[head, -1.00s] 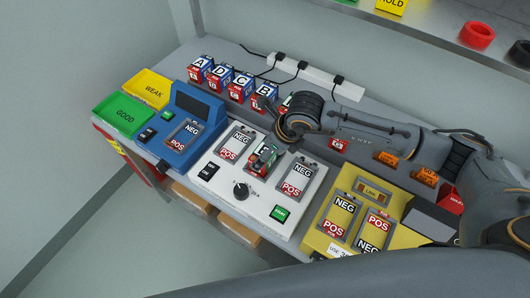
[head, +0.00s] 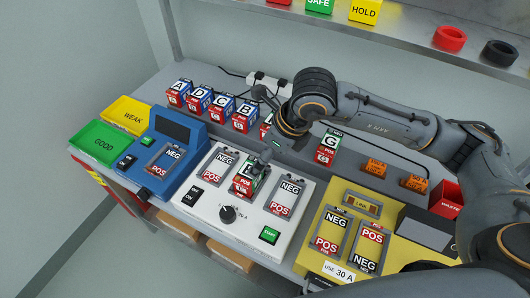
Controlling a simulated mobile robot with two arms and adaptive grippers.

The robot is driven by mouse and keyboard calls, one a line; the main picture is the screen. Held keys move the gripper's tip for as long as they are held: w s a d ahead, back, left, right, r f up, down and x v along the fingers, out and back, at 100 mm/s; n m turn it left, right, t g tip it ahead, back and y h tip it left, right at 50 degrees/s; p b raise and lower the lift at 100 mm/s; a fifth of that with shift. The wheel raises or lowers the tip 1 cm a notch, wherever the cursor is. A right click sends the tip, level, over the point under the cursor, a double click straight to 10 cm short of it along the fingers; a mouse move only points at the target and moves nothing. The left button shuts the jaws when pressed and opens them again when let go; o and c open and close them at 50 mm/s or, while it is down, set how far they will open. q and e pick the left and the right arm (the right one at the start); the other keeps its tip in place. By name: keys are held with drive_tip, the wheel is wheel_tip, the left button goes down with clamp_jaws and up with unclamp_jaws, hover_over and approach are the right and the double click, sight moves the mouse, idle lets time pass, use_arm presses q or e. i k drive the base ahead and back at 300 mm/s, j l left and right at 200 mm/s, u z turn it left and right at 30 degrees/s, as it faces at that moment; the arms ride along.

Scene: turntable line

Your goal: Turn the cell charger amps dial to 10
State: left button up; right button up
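The white charger (head: 207,213) stands in the middle of the bench. Its black round dial (head: 228,213) is on the front part of the top, with small scale print beside it. The pointer's exact setting is too small to read. A green-topped cell (head: 243,186) sits between the charger's two NEG/POS plates, with a dark grey part against its top. My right gripper (head: 279,122) is above the back of the bench, behind the charger and clear of the dial. Whether its fingers are open or shut is not clear. My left gripper is not in view.
A black ON/OFF switch (head: 187,196) and green START button (head: 269,235) flank the dial. A blue tester (head: 160,181) stands left, a yellow unit (head: 342,262) right. Lettered cells (head: 200,100) line the back; cell G (head: 327,150) stands near my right arm. Space above the dial is clear.

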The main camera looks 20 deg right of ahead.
sight(227, 215)
drive_tip(key=k, duration=1.5)
